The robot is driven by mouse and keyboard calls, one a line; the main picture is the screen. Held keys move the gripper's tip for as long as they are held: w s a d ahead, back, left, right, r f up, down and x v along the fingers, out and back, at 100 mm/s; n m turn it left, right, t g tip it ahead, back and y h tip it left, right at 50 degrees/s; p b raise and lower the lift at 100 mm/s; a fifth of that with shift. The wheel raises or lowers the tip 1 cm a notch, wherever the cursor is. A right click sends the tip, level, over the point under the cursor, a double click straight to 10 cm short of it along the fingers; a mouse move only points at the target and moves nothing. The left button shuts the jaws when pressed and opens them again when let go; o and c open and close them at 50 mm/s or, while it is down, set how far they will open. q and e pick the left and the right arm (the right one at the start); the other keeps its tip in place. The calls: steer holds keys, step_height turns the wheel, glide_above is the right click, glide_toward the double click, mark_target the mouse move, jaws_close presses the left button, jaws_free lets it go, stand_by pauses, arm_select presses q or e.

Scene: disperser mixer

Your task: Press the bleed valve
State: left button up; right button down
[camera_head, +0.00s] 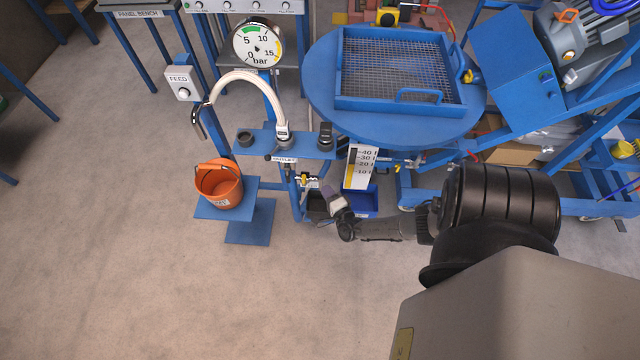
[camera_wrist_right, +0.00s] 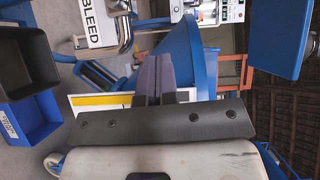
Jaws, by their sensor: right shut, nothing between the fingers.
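A white BLEED label (camera_wrist_right: 97,22) shows at the upper left of the right wrist view. A chrome fitting (camera_wrist_right: 122,32) runs beside it; I cannot tell whether this is the valve's pressing part. In the head view a small yellow and black fitting (camera_head: 305,181) sits low on the blue stand, just left of my right gripper (camera_head: 328,191). The right gripper's fingers also show in the wrist view (camera_wrist_right: 155,72), shut together and empty. They appear apart from the label and fitting, which lie to their upper left. My left gripper is in neither view.
An orange bucket (camera_head: 219,186) stands on a blue step left of the stand. A curved white hose (camera_head: 243,76) and pressure gauge (camera_head: 257,42) rise above. A blue bin (camera_head: 366,203) and a black bin (camera_wrist_right: 24,63) lie close to the gripper. The left foreground floor is clear.

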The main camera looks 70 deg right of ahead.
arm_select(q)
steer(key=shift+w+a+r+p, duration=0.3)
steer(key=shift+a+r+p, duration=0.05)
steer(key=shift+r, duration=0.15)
arm_select(e)
steer(key=v, duration=0.6)
steer(key=shift+a+f, duration=0.15)
steer(key=shift+a, duration=0.4)
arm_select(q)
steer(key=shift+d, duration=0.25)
arm_select(e)
steer(key=shift+s, duration=0.1)
